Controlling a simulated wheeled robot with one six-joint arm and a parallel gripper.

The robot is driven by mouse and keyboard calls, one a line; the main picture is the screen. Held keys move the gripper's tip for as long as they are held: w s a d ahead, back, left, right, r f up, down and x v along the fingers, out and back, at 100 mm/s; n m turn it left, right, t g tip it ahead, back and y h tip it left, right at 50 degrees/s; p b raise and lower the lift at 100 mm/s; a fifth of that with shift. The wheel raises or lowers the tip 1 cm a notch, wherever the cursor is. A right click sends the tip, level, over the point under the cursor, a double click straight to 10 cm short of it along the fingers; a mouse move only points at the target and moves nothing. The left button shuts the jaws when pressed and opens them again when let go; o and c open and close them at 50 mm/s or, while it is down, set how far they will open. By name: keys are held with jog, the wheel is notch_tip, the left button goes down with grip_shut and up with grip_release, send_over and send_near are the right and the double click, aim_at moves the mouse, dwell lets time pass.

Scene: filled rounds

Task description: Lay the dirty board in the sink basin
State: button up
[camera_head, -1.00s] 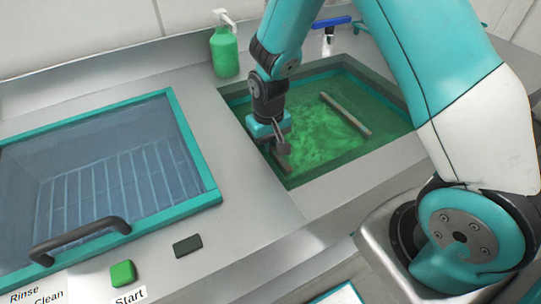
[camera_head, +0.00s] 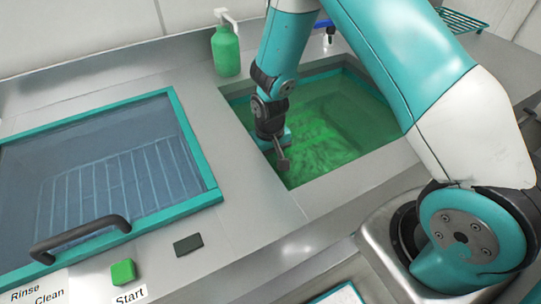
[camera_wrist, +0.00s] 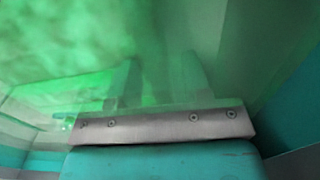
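The sink basin (camera_head: 366,78) is full of murky green water, with a paler patch in its middle. My gripper (camera_head: 283,162) reaches down into the basin's left side, at the water. No board stands out clearly in the head view. In the wrist view my gripper (camera_wrist: 160,80) shows as a grey metal bar with blurred finger shapes beyond it in the green water. A pale, straight-edged shape (camera_wrist: 65,95) lies at the left there. I cannot tell if it is the board or a finger, nor whether the fingers hold anything.
A green soap bottle (camera_head: 226,52) stands behind the basin. A glass-topped washer (camera_head: 110,165) with a dark handle (camera_head: 80,238) and a green start button (camera_head: 123,273) is on the left. A teal rack (camera_head: 464,20) is at the back right.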

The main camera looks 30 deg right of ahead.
notch_tip(320, 180, up, 12)
jog(key=s+a+r+n+y, duration=0.2)
jog(key=s+a+r, duration=0.2)
jog(key=s+r, duration=0.45)
jog(key=s+a+r+n+y, duration=0.1)
jog(key=s+r+n, duration=0.1)
jog(key=s+r, duration=0.2)
jog(key=s+a+r+n+y, duration=0.1)
jog(key=s+a+r+n, duration=0.1)
jog(key=s+r, duration=0.3)
jog(key=s, duration=0.4)
jog(key=shift+a+r+n, duration=0.15)
jog(key=shift+a+n, duration=0.15)
jog(key=shift+r, duration=0.1)
